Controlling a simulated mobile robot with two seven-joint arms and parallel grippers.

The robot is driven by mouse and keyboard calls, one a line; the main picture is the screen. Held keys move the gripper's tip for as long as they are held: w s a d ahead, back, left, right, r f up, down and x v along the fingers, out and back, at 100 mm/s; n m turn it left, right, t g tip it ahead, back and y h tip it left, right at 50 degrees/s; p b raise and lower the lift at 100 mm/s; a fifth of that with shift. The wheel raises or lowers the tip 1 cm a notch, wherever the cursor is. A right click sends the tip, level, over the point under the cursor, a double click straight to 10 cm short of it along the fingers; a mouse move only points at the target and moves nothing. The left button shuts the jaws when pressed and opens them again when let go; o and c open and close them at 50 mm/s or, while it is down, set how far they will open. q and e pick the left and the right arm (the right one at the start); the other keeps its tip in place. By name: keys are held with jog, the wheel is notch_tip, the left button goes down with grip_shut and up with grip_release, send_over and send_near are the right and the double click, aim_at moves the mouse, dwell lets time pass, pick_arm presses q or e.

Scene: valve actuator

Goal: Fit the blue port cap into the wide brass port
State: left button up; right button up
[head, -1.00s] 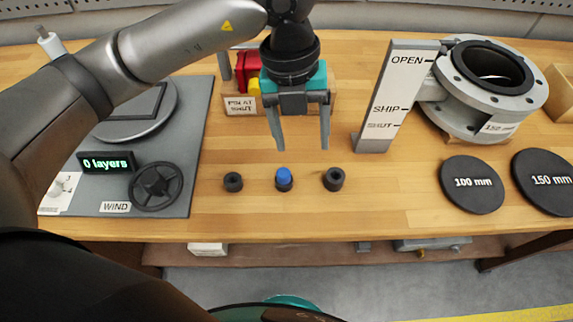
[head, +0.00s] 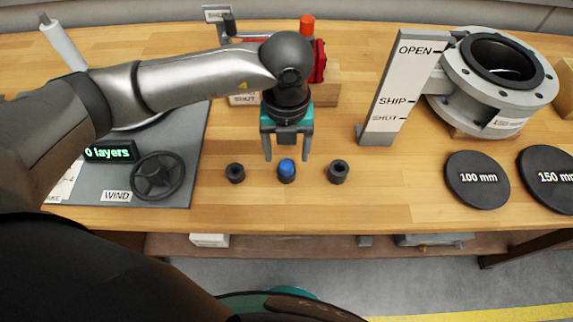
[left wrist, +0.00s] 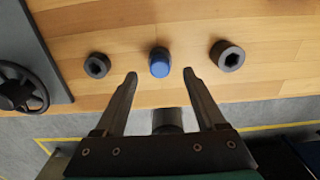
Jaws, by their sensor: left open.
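The blue port cap (head: 286,166) stands upright in the middle of a row of three small dark pieces on the wooden bench. It has a blue top and a dark base, and it also shows in the left wrist view (left wrist: 160,63). My left gripper (head: 287,157) is open and points down at the cap. In the left wrist view its fingers (left wrist: 160,75) are apart, one to each side of the cap, with nothing between them gripped. I cannot make out the wide brass port. My right gripper is not in view.
Dark socketed caps stand left (head: 235,173) and right (head: 338,172) of the blue one. A winding board with a handwheel (head: 157,176) is at left. A grey flanged valve body (head: 491,76), a marked plate (head: 393,88) and black discs (head: 477,180) are at right.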

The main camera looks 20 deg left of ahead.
aim_at(287, 164)
pick_arm(q)
jog(key=shift+f, duration=2)
grip_shut()
